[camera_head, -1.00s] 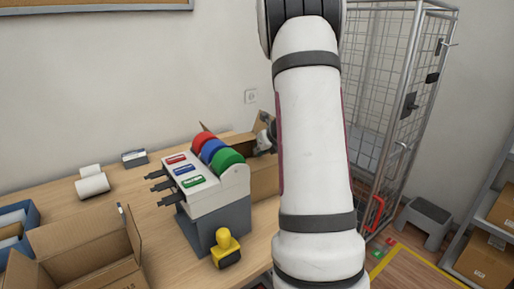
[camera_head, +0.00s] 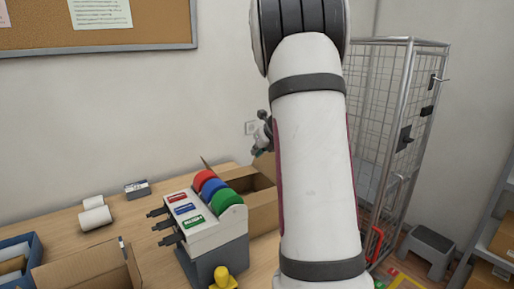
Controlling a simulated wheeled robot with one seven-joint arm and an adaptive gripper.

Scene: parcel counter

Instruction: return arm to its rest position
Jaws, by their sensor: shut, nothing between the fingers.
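My white arm (camera_head: 316,170) with dark bands rises through the middle-right of the view. My gripper (camera_head: 257,152) shows in part at the arm's left edge, small and dark, in front of the wall and above the open cardboard box. It is shut and empty. The rest of the wrist is hidden behind my arm.
A tape dispenser with red, blue and green rolls (camera_head: 221,203) stands on the wooden counter (camera_head: 150,205). An open box (camera_head: 264,206) sits behind it, another (camera_head: 85,272) at front left. A yellow-handled stamp (camera_head: 222,278) is in front. A wire cage trolley (camera_head: 405,140) stands right.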

